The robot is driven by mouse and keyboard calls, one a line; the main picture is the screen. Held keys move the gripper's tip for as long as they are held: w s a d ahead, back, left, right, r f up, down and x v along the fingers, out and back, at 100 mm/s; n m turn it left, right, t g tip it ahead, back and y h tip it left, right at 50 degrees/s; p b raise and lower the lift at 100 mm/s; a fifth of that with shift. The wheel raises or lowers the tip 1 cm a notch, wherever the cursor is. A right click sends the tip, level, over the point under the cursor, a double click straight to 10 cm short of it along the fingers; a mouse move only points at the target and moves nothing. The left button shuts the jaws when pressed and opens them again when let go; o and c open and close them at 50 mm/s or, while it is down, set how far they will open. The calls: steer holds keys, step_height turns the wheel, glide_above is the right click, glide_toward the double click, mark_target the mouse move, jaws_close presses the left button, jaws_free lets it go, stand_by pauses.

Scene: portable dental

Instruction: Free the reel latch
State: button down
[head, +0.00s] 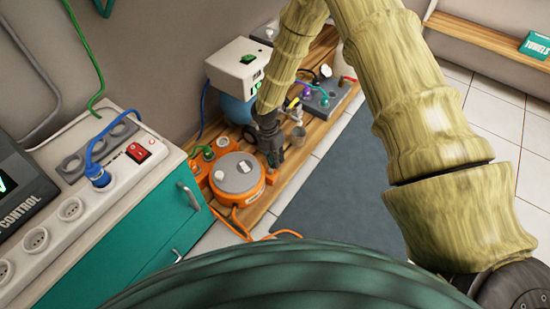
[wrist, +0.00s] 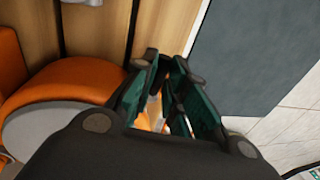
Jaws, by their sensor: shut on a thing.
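The orange cable reel (head: 238,180) with a pale grey round top stands on the wooden slatted platform, beside the teal cabinet. In the wrist view the reel (wrist: 40,85) fills the left side. My gripper (head: 272,155) points down at the reel's right edge. In the wrist view my gripper's dark fingers with green pads (wrist: 168,80) are close together. They are shut on a small part at the reel's side, taken to be the reel latch. The fingers hide most of it; only a little pale and orange shows between them.
The teal cabinet (head: 150,235) carries a white power strip (head: 85,200) at the left. A white box unit (head: 238,66) stands behind my gripper. An orange cable trails at the front. The dark floor mat (head: 335,190) is clear.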

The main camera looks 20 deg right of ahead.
steer(key=shift+s+r+p, duration=0.1)
steer(key=shift+r+p, duration=0.05)
steer(key=shift+p, duration=0.15)
steer(key=shift+s+d+r+m+p, duration=0.1)
steer(key=shift+s+d+m+p, duration=0.1)
steer(key=shift+m+p, duration=0.65)
steer(key=shift+s+a+f+m+y+p, duration=0.1)
steer(key=shift+s+m+y+p, duration=0.6)
steer(key=shift+m+p, duration=1.85)
steer(key=shift+s+a+f+m+y+p, duration=0.1)
steer(key=shift+s+m+y+p, duration=0.25)
steer(key=shift+s+m+p, duration=1.45)
steer(key=shift+s+f+m+y+p, duration=0.1)
steer(key=shift+m+y+p, duration=0.45)
steer(key=shift+m+p, duration=2.75)
steer(key=shift+m+b, duration=0.45)
steer(key=shift+m, duration=0.05)
steer(key=c, duration=1.5)
jaws_free()
steer(key=shift+o, duration=0.2)
steer(key=shift+w, duration=0.1)
